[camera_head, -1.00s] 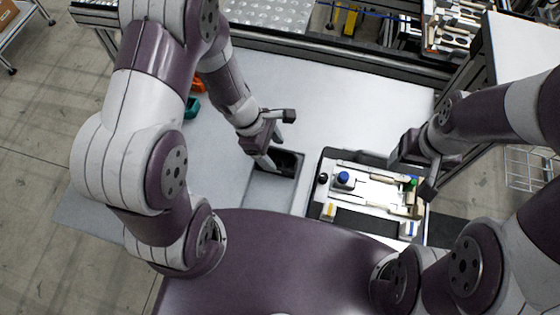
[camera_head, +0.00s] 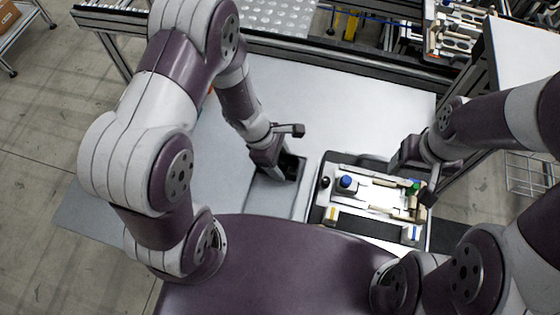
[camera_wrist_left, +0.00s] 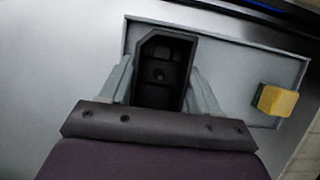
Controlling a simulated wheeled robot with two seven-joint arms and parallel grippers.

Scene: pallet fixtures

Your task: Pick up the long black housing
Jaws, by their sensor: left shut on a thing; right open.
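The long black housing (camera_wrist_left: 164,66) lies in a shallow grey tray (camera_wrist_left: 232,72) in the left wrist view. One end has cut corners, and its inside shows dark ribs and a round hole. My left gripper (camera_wrist_left: 160,85) is shut on the housing, with one grey finger along each side. In the head view the housing (camera_head: 295,166) is mostly hidden by my left gripper (camera_head: 285,172). My right gripper (camera_head: 425,178) is open and empty, above the right edge of the pallet fixture.
A pallet fixture (camera_head: 333,214) with a blue knob, a green part and pale blocks stands right of the tray. A yellow block (camera_wrist_left: 277,100) sits at the tray's right side in the wrist view. The white table (camera_head: 350,105) is clear behind.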

